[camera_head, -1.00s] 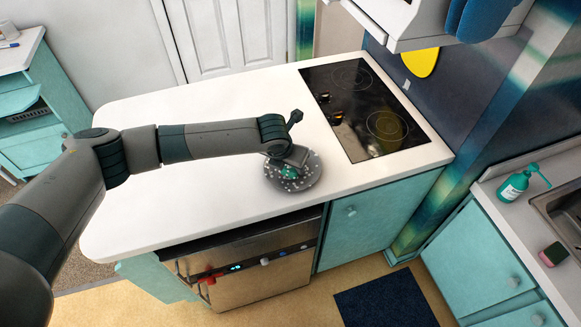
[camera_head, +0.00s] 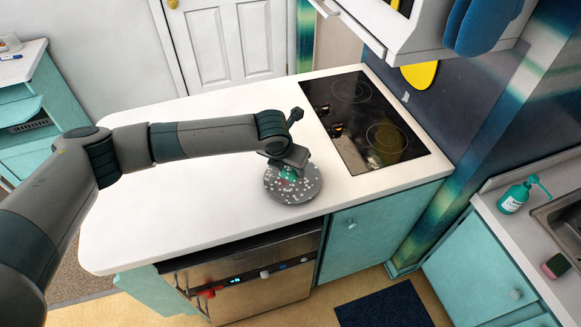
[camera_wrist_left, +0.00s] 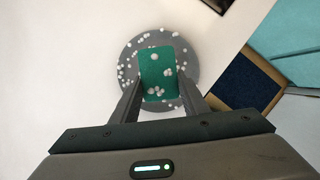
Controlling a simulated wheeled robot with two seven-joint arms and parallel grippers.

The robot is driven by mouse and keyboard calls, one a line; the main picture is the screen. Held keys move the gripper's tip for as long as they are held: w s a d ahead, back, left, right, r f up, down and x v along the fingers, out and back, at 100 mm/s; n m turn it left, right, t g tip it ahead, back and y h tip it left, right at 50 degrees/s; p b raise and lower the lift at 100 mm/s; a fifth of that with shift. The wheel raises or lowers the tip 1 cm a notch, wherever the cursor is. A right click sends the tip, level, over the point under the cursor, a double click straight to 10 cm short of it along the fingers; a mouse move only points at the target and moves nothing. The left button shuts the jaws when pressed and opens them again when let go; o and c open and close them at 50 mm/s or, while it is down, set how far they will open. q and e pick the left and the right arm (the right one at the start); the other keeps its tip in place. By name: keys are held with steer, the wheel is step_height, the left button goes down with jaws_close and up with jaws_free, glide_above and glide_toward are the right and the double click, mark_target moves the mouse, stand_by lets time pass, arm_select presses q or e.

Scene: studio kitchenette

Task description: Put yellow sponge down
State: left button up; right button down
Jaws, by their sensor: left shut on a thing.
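My left gripper (camera_head: 287,172) is above a round grey plate (camera_head: 310,188) on the white counter. In the left wrist view, its two fingers (camera_wrist_left: 160,95) are shut on a sponge (camera_wrist_left: 157,70) by its sides. The sponge's face toward the camera is green with white foam on it; no yellow shows. The grey plate (camera_wrist_left: 187,52) lies beneath the sponge, dotted with white foam. The sponge appears slightly above the plate, but I cannot tell the gap exactly. My right gripper is not in view.
The white counter (camera_head: 190,200) is clear left of the plate. A black cooktop (camera_head: 365,120) is behind right. At the far right, a green soap bottle (camera_head: 515,197) and another sponge (camera_head: 555,265), pink and green, stand by the sink (camera_head: 565,220).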

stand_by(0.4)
